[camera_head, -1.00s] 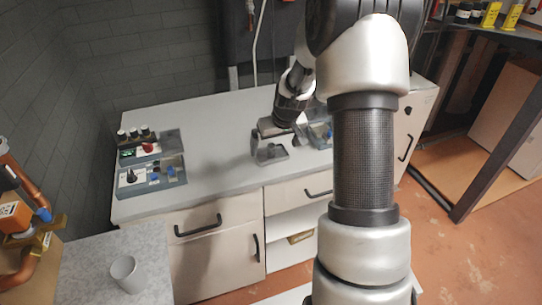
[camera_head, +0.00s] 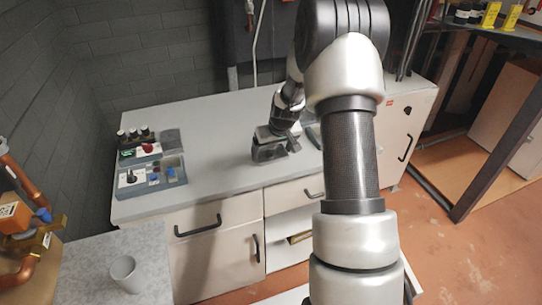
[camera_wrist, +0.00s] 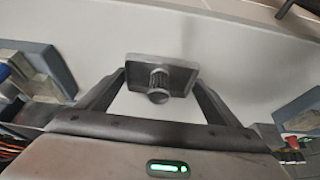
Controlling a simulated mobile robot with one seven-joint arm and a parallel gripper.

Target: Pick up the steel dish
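The steel dish (camera_wrist: 146,64) is a small grey rectangular dish on the light worktop, with a ribbed dark round piece (camera_wrist: 158,88) in or on it. In the head view, my gripper (camera_head: 271,148) is low over the worktop at the dish, hiding most of it. In the wrist view, my gripper (camera_wrist: 160,82) has its two fingers spread, with their tips at opposite sides of the dish. I cannot tell whether they touch it.
A blue-grey tray (camera_head: 178,184) with knobs and small parts is at the worktop's left. Another tray (camera_wrist: 50,62) is beside my gripper in the wrist view, partly hidden by my arm in the head view. A grey cup (camera_head: 125,272) stands on the front-left counter. Worktop between is clear.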

